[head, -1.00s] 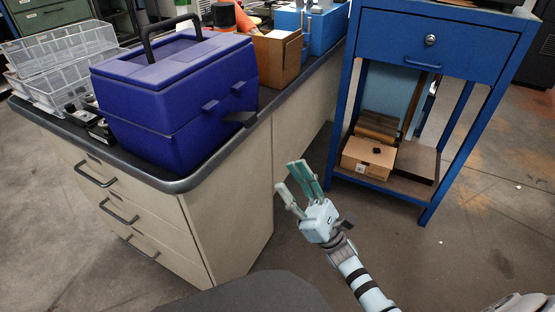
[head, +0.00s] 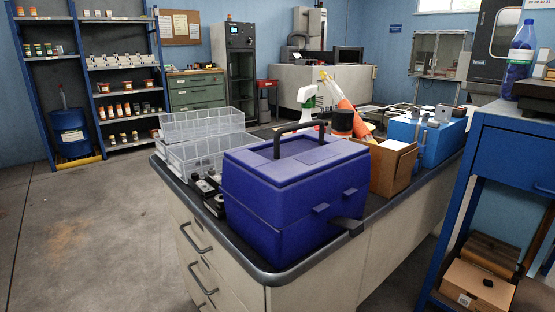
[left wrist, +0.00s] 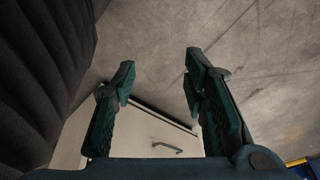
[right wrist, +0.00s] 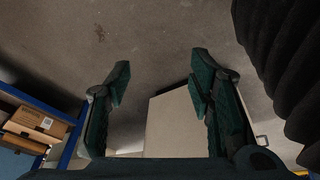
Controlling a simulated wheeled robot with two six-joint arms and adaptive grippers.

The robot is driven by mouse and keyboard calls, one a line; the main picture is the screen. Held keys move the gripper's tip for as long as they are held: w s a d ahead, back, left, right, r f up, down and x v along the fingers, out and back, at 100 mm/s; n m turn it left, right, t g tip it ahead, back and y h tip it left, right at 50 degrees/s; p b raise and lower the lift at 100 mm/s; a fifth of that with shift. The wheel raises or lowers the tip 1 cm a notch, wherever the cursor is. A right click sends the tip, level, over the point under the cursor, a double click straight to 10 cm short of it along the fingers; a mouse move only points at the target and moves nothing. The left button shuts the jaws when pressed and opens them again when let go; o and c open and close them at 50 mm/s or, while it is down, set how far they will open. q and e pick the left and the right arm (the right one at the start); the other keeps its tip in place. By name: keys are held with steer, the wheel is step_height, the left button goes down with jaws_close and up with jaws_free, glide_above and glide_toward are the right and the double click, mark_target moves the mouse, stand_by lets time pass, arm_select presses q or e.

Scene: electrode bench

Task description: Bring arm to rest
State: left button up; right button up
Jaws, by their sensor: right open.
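My left gripper (left wrist: 160,85) shows only in the left wrist view. Its fingers are wide apart with nothing between them. A cabinet drawer front with a handle (left wrist: 168,147) and the concrete floor lie beyond the fingers. My right gripper (right wrist: 160,85) shows only in the right wrist view. Its fingers are also wide apart and empty, with the floor and a pale cabinet side (right wrist: 172,125) beyond them. Neither arm is in the head view now.
The workbench (head: 318,285) carries a blue toolbox (head: 290,205), clear plastic bins (head: 205,152), a cardboard box (head: 392,168) and a light blue case (head: 428,138). A blue stand (head: 515,150) is at the right, with a bottle (head: 519,62) on top. Floor at the left (head: 90,230) is clear.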

arm_select(q)
steer(key=s+a+r+p, duration=0.1)
steer(key=s+r+p, duration=0.3)
steer(key=p, duration=1.2)
steer(key=s+a+r+g+p, duration=0.1)
steer(key=s+r+p, duration=0.3)
steer(key=s+p, duration=0.7)
steer(key=a+p, duration=0.1)
steer(key=p, duration=0.4)
steer(key=shift+s+r+g, duration=0.15)
steer(key=shift+s+g, duration=0.1)
steer(key=shift+g, duration=0.05)
arm_select(e)
steer(key=s+d+r+g, duration=0.1)
steer(key=s+r, duration=0.2)
steer(key=s, duration=0.6)
steer(key=s+d+r+g, duration=0.1)
steer(key=s+r, duration=0.3)
steer(key=s, duration=0.5)
steer(key=shift+s+d, duration=0.35)
steer(key=shift+d, duration=0.05)
